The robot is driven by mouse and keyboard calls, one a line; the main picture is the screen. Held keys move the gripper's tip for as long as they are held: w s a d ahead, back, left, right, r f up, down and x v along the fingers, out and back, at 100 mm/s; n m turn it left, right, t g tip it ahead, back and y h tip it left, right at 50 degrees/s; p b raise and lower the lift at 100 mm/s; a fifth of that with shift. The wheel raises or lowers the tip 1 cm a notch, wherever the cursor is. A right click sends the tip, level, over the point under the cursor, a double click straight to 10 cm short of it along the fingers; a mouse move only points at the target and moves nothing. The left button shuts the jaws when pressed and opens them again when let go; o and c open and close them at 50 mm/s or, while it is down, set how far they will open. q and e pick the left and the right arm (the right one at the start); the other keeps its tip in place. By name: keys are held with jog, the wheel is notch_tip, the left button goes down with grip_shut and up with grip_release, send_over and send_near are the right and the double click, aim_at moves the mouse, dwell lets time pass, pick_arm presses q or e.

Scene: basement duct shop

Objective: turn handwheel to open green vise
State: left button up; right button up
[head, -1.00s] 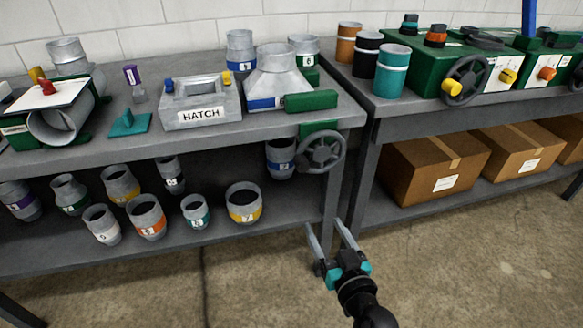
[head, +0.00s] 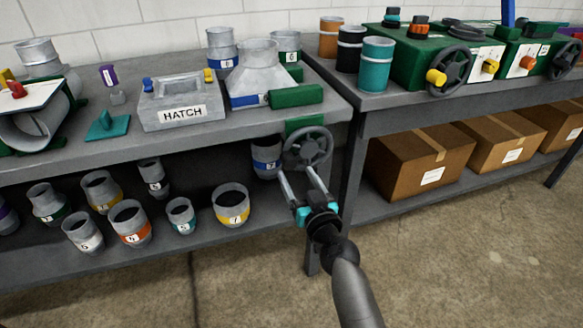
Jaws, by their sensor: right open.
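The green vise (head: 296,97) sits on the right front corner of the left bench, with a green body part (head: 304,124) below the bench top. Its grey handwheel (head: 307,148) faces the front, under the bench edge. A grey square-to-round duct fitting (head: 256,73) with a blue band stands right behind the vise jaw. My right gripper (head: 299,180) is open and empty. Its two fingers point up at the lower part of the handwheel, and the tips overlap it in the view; I cannot tell whether they touch. My left gripper is out of view.
Numbered grey duct collars (head: 231,205) stand on the lower shelf, left of my right arm. A grey HATCH box (head: 181,101) is on the bench. The right bench holds green machines (head: 425,68) above cardboard boxes (head: 420,162). The floor at right is clear.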

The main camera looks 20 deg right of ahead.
aim_at(291, 165)
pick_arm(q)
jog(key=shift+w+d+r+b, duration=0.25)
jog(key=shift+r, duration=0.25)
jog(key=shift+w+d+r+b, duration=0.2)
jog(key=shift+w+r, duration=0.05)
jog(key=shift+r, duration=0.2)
pick_arm(e)
jog(key=shift+w+a, duration=0.1)
jog(key=shift+w, duration=2.25)
grip_shut()
